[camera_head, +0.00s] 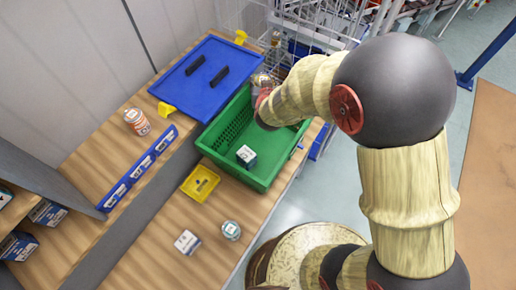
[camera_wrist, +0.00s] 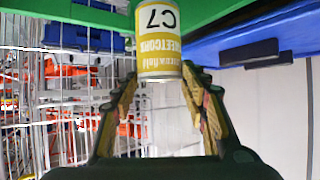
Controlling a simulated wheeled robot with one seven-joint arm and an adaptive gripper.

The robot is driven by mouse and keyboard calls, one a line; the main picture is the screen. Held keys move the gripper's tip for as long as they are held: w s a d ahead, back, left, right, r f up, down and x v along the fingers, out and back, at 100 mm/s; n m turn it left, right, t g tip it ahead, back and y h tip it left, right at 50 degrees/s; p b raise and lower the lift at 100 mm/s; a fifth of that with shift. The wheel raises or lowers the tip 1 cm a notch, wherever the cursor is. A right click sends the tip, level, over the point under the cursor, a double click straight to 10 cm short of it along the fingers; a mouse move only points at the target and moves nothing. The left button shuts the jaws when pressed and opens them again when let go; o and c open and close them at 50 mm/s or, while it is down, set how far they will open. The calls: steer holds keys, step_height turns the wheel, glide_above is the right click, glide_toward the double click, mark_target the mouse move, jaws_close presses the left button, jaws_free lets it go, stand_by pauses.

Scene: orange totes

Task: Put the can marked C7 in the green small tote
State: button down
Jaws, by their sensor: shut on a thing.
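The can marked C7 (camera_wrist: 159,40) has a yellow and white label, upside down in the wrist view. My gripper (camera_wrist: 159,78) is shut on it, one finger on each side. In the head view my gripper (camera_head: 262,84) is at the far end of the green small tote (camera_head: 218,158), and the arm hides part of that end. The tote's green rim (camera_wrist: 225,10) shows behind the can in the wrist view. I cannot tell how high the can is above the tote. A dark box with a white top (camera_head: 246,156) lies in the tote.
A blue lid or tote (camera_head: 208,75) lies beyond the green tote. A yellow tray (camera_head: 200,183), a can (camera_head: 231,230) and a box (camera_head: 187,242) are on the wooden bench nearer. Another can (camera_head: 137,121) stands left. Wire cages (camera_head: 318,22) stand behind.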

steer(key=f+b, duration=0.6)
steer(key=f, duration=0.1)
steer(key=f+b, duration=0.3)
steer(key=f, duration=0.1)
steer(key=shift+w+a+b, duration=0.1)
steer(key=shift+w+b, duration=0.3)
step_height(320, 180, down, 10)
steer(key=b, duration=0.3)
steer(key=shift+b, duration=0.4)
steer(key=shift+f, duration=0.15)
steer(key=c, duration=1)
jaws_free()
steer(key=shift+f, duration=0.1)
steer(key=shift+p+v, duration=1.75)
steer(key=shift+v, duration=4.35)
